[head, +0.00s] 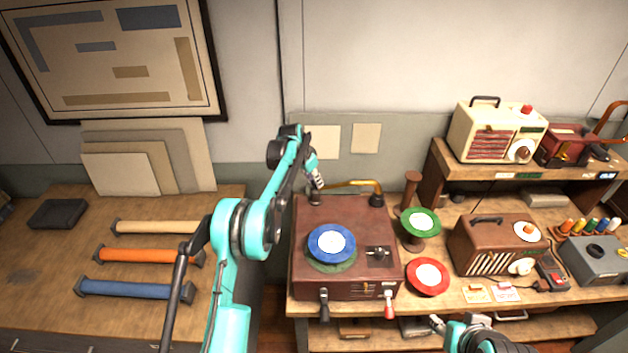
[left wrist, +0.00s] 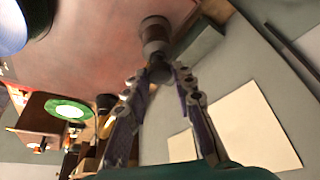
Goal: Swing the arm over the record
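The brown record player (head: 315,225) stands on the wooden bench, with a blue record (head: 331,243) with a white label on its turntable. The brass arm (head: 352,183) runs along the back edge of the player, away from the record, between two dark posts. My left gripper (head: 317,182) is at the arm's left end. In the left wrist view its two fingers (left wrist: 158,74) are apart, with a dark post (left wrist: 155,35) just beyond and between the tips; I see no clear contact. My right gripper (head: 438,323) is low at the bench front, its fingers too small to read.
A green record (head: 420,222) on a stand and a red record (head: 428,277) are right of the player. Radios (head: 497,245) and a shelf (head: 530,170) stand further right. Colored rolls (head: 150,255) lie on the left table. The wall is close behind the player.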

